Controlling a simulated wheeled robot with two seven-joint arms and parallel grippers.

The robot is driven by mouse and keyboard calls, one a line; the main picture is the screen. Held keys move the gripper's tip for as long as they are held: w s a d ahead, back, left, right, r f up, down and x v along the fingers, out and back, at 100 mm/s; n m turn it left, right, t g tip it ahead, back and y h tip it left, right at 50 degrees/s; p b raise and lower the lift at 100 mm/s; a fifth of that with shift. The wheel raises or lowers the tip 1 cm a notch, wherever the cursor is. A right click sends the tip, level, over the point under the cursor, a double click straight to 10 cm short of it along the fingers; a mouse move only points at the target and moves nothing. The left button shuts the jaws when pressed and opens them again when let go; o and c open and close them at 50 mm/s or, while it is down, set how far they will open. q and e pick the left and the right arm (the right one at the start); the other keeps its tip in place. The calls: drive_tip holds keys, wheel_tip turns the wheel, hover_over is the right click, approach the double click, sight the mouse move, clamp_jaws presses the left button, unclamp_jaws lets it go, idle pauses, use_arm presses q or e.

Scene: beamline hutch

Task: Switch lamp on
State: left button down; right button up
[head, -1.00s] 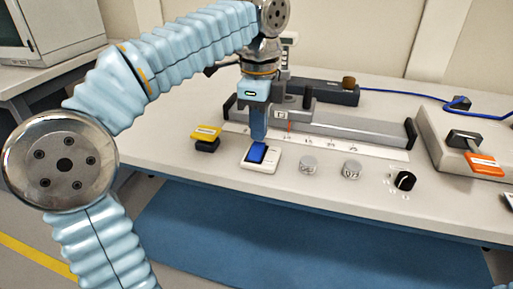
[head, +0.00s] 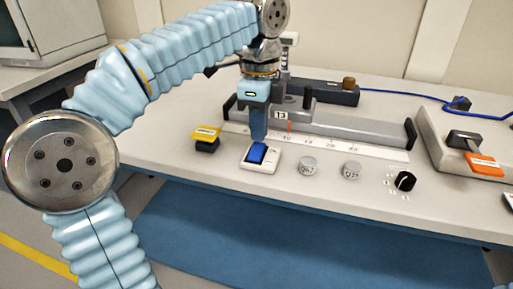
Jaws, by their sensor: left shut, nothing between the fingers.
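A blue rocker switch (head: 257,153) sits in a white housing (head: 272,163) near the front of the bench. My left gripper (head: 258,138) is shut and empty, pointing down at the switch's back edge. Its tip looks in contact with the rocker or just above it; I cannot tell which. No lit lamp can be made out. My right gripper is not in view.
A black block with a yellow label (head: 206,138) stands left of the switch. Round metal discs (head: 308,165) and a black knob (head: 404,181) stand to the right. Behind is a grey rail (head: 345,124) with a scale. A grey box with an orange tag (head: 485,164) is at the right.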

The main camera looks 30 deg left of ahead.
sight(259, 145)
use_arm(q)
drive_tip(key=shift+f+b, duration=0.7)
drive_tip(key=shift+f, duration=0.3)
idle(0.9)
wheel_tip(259, 145, up, 5)
drive_tip(key=p, duration=0.5)
drive_tip(key=shift+r, duration=1)
